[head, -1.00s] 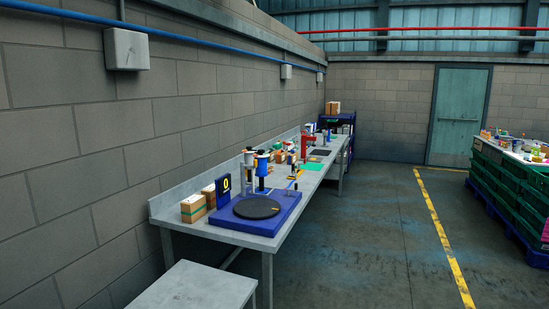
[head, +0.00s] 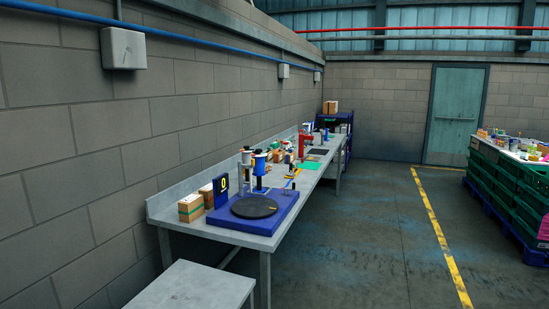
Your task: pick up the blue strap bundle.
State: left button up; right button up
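I cannot make out a blue strap bundle for sure in the head view; the small items on the far part of the long grey workbench (head: 170,213) are too small to tell apart. Neither of my grippers is in view.
On the bench are a blue scale with a round black plate (head: 254,207), cardboard boxes (head: 191,208), a red stand (head: 302,144) and a green mat (head: 317,152). A lower grey table (head: 190,287) is in front. Green crates (head: 507,180) stand at right. The floor (head: 370,230) between is clear.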

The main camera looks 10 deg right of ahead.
aim_at(290, 156)
jog(key=i+l+z, duration=0.45)
jog(key=i+z, duration=0.25)
jog(key=i, duration=0.15)
jog(key=i+z, duration=0.3)
jog(key=i, duration=1.45)
jog(key=i+l, duration=0.1)
jog(key=i, duration=0.8)
jog(key=i+u, duration=0.15)
jog(key=i, duration=0.7)
jog(key=i+l+u, duration=0.15)
jog(key=i+u, duration=0.2)
jog(key=i+l+u, duration=0.4)
jog(key=i, duration=0.15)
jog(key=i+l+u, duration=0.35)
jog(key=i+l, duration=0.05)
jog(key=i, duration=0.05)
